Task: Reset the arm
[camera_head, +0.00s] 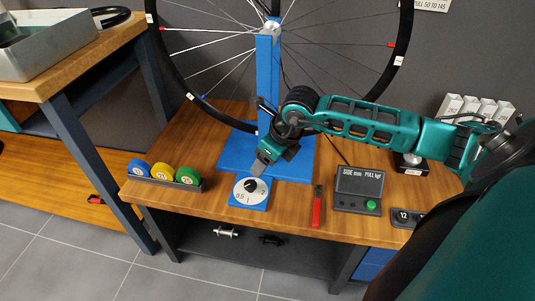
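My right arm reaches in from the right edge across the bench. Its gripper (259,168) points down and left, just behind the white dial with a black knob (251,186) on its blue base. The fingertips look close together, but I cannot tell whether they are shut or touch the dial plate. I see nothing held in them. My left gripper is not in view.
A spoked wheel (403,35) stands on a blue stand (265,90) behind the gripper. On the wooden bench are a rack of blue, yellow and green rolls (162,172), a red-handled tool (317,208) and a grey display box (359,187). A metal tray (55,52) is at upper left.

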